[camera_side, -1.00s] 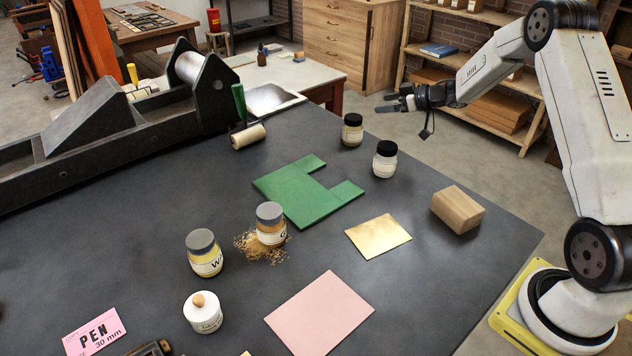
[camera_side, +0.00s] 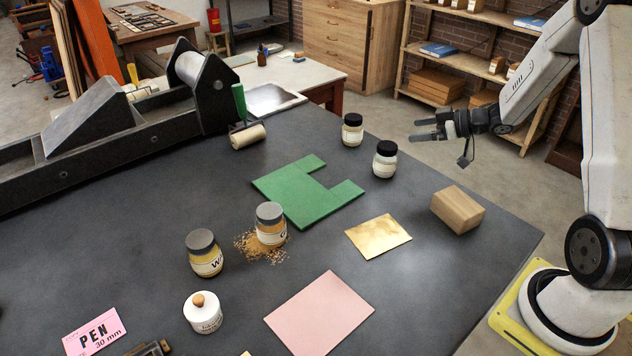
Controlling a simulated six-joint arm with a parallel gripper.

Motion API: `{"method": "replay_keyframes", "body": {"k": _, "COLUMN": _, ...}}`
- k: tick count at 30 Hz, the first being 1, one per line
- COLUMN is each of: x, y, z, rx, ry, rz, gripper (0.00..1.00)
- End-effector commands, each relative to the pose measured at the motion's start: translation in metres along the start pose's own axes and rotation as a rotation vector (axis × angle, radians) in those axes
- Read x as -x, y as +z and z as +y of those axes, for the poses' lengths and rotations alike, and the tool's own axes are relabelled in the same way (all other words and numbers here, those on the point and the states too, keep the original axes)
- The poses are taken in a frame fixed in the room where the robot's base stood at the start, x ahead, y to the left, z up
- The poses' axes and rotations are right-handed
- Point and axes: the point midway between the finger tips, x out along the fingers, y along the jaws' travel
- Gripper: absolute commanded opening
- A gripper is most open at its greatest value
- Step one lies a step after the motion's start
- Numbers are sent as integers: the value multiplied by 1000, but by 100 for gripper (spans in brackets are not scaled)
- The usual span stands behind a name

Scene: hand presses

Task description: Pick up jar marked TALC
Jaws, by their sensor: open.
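I cannot read the word TALC on any jar. Two black-lidded jars stand upright near the far right table edge: one with yellowish contents (camera_side: 352,132) and one whiter (camera_side: 385,164). Two grey-lidded jars stand nearer, one with a label starting "W" (camera_side: 205,258) and one with a partly visible label (camera_side: 270,228). A white pot with a wooden knob (camera_side: 203,315) stands in front, its label too small to read. My gripper (camera_side: 415,130) is open and empty, fingers pointing left, beyond the table's right edge and right of the black-lidded jars, apart from them.
Brown crumbs (camera_side: 262,247) surround one grey-lidded jar. A wooden block (camera_side: 458,209), gold sheet (camera_side: 378,236), green plate (camera_side: 300,199) and pink sheet (camera_side: 320,314) lie on the dark table (camera_side: 450,290). A roller (camera_side: 248,136) and black press (camera_side: 100,140) are at left.

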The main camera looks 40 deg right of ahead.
Motion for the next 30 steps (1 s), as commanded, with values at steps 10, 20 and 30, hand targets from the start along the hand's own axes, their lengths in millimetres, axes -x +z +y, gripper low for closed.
{"method": "replay_keyframes", "body": {"k": 10, "x": -15, "y": 35, "z": 0, "rx": -3, "ry": -2, "rz": -1, "gripper": 100}}
{"method": "replay_keyframes", "body": {"k": 20, "x": -19, "y": 45, "z": 0, "rx": 1, "ry": 0, "rz": 0, "gripper": 100}}
{"method": "replay_keyframes", "body": {"k": 30, "x": -40, "y": 45, "z": 0, "rx": 1, "ry": -3, "rz": 0, "gripper": 100}}
